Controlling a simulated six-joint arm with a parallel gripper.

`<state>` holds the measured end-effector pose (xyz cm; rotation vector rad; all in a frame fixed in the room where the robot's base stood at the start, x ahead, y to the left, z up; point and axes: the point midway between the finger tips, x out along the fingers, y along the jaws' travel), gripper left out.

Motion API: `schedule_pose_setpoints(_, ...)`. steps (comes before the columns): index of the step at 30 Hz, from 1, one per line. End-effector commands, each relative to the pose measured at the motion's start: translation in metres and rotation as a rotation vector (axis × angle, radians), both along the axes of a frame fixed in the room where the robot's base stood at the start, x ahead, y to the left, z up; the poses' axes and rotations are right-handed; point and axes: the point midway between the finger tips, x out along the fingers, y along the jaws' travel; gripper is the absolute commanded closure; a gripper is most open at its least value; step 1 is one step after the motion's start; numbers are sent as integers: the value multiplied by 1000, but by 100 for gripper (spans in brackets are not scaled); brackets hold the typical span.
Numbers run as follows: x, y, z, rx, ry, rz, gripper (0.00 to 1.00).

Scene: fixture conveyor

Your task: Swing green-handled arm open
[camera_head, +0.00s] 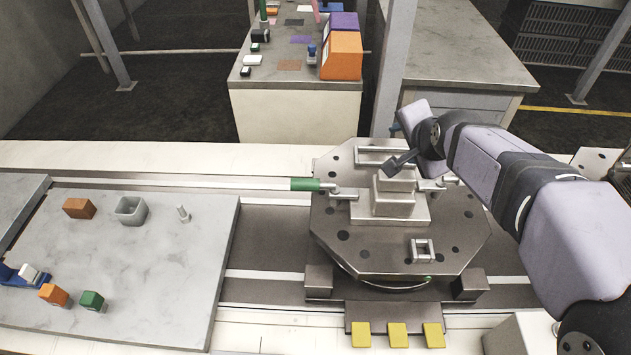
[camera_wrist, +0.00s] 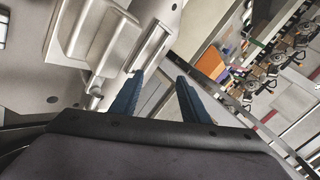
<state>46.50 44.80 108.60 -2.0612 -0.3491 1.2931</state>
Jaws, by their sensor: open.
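The green handle (camera_head: 305,184) sticks out to the left from the octagonal metal fixture plate (camera_head: 335,230). It joins a silver arm (camera_head: 343,194) beside the stepped grey block (camera_head: 394,204) on the plate. My gripper shows in the wrist view (camera_wrist: 158,98) with two blue fingers apart and nothing between them. In the head view my wrist is above the plate's back right side, and the fingers are mostly hidden. The plate (camera_wrist: 40,75) and the block (camera_wrist: 108,42) fill the left of the wrist view. I cannot make out the green handle there.
A silver clamp (camera_head: 437,184) sits right of the block, near my wrist. A marble board (camera_head: 150,270) at left holds a grey cup (camera_head: 130,210) and several small blocks. Yellow pads (camera_head: 398,335) lie in front. The space above the green handle is clear.

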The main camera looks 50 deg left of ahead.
Motion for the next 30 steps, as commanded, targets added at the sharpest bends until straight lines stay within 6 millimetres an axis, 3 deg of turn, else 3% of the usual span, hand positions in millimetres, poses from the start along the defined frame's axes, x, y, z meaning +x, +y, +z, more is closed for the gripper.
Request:
schedule_pose_setpoints(6, -54, 52, -3, 10, 345, -93, 58)
schedule_pose_setpoints(15, -138, 79, -13, -91, 765, -209, 58)
schedule_pose_setpoints(21, -159, 84, -14, -120, 856, -233, 58)
schedule_pose_setpoints(30, -161, 88, -26, -126, 859, -234, 58)
